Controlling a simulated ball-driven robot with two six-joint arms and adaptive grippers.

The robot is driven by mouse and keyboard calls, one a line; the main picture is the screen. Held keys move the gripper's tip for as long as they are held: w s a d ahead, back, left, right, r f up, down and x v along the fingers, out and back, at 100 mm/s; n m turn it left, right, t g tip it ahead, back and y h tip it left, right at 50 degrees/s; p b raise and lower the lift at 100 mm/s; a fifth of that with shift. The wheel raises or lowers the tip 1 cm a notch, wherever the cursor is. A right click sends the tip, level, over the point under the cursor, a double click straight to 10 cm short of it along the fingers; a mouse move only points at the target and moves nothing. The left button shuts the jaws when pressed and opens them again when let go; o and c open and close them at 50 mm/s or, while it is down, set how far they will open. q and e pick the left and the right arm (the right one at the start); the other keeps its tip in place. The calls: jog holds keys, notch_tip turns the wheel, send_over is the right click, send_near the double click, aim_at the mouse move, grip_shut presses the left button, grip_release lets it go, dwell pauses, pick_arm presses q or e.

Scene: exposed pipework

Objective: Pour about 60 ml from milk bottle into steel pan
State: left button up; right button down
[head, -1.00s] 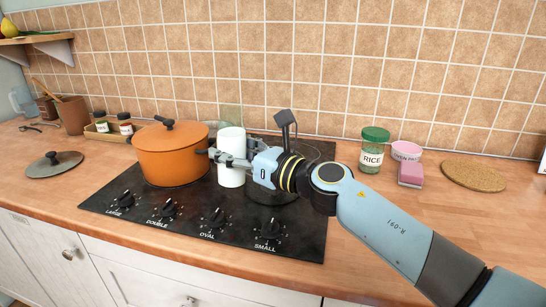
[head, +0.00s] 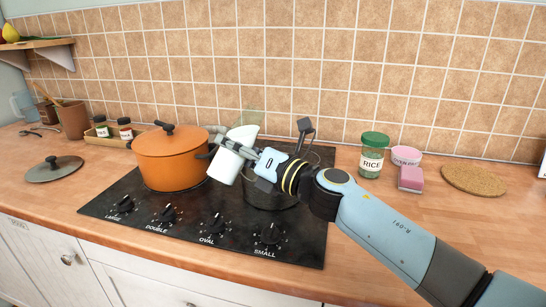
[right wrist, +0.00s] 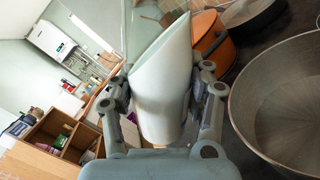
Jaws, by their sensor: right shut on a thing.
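The milk bottle (head: 227,166) is plain white and held above the hob, tilted with its upper end leaning right. My right gripper (head: 238,148) is shut around it. The right wrist view shows the white bottle (right wrist: 162,85) between the fingers, with a slanted upper edge. The steel pan (head: 275,201) stands on the hob below and right of the bottle, partly hidden by my gripper. In the right wrist view the wide steel pan (right wrist: 292,110) is open, beside the bottle and apart from it. No stream of milk shows. My left gripper is not in view.
An orange lidded pot (head: 170,160) stands close left of the bottle on the black hob (head: 185,215). A loose lid (head: 54,168) lies at the left.

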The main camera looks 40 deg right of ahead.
jog(key=shift+a+f+m, duration=0.1)
jog(key=shift+f+m, duration=0.05)
jog(key=shift+m, duration=0.25)
jog(key=shift+s+a+f+m+b, duration=0.1)
jog(key=shift+a+f+m+b, duration=0.05)
jog(key=shift+f+m+b, duration=0.45)
jog(key=shift+a+f+m+b, duration=0.15)
jog(key=shift+f+m+b, duration=0.25)
jog(key=shift+f+b, duration=0.25)
jog(key=shift+a+r+m+p, duration=0.1)
jog(key=shift+r+m+p, duration=0.15)
jog(key=shift+m+p, duration=0.05)
jog(key=shift+m, duration=0.3)
jog(key=shift+a+f+m+t+h, duration=0.15)
jog(key=shift+m+t+h, duration=0.15)
jog(key=shift+m, duration=0.2)
jog(key=shift+m, duration=0.9)
jog(key=shift+d+m+h, duration=0.3)
jog(key=shift+d+m, duration=0.35)
jog(key=shift+m, duration=0.25)
jog(key=shift+f+m, duration=0.1)
jog(key=shift+m, duration=0.7)
